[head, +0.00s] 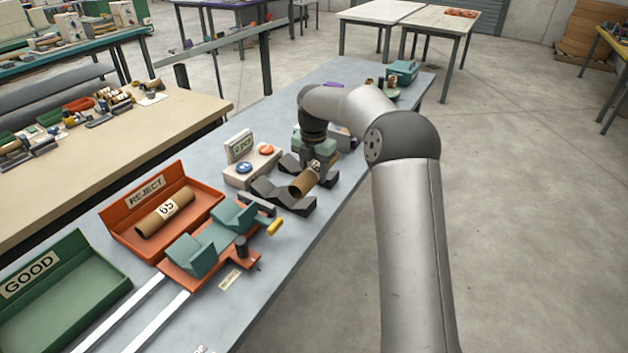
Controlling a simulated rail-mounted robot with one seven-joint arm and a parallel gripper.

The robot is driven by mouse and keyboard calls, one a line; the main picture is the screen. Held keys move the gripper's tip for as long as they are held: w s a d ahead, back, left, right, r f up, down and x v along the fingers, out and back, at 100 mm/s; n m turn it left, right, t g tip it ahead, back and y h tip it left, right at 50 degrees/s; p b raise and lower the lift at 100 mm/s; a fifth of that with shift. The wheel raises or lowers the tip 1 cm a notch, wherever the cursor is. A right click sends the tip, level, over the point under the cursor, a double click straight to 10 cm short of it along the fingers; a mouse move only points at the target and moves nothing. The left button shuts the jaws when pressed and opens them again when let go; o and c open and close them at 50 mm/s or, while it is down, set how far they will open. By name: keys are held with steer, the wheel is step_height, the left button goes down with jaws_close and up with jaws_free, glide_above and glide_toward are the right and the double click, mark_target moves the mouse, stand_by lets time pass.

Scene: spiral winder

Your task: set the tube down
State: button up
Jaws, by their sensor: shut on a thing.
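A short brown cardboard tube (304,183) with a white label is held in my gripper (316,160), which is shut on it. The tube lies slantwise at the dark grey V-shaped cradle (284,196) in the middle of the table. I cannot tell whether the tube touches the cradle. My arm comes in from the right and hides part of the gripper and what is behind it.
An orange REJECT tray (122,229) holds a tube marked 65 (165,212). A green GOOD tray (78,268) looks empty. An orange carriage with teal V-blocks (205,262) stands near the cradle. A control box with buttons (240,172) stands behind it.

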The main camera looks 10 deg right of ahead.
steer(key=w+f+p, duration=0.1)
steer(key=w+f, duration=0.1)
steer(key=w, duration=0.1)
steer(key=w+f+p, duration=0.1)
steer(key=w+f, duration=0.2)
steer(key=w+f+p, duration=0.2)
steer(key=w+f, duration=0.1)
steer(key=w, duration=0.1)
steer(key=shift+w+f, duration=0.1)
step_height(320, 180, down, 3)
steer(key=shift+f+p, duration=0.1)
steer(key=shift+p, duration=0.3)
steer(key=shift+f+b, duration=0.45)
steer(key=shift+b, duration=0.05)
steer(key=o, duration=1)
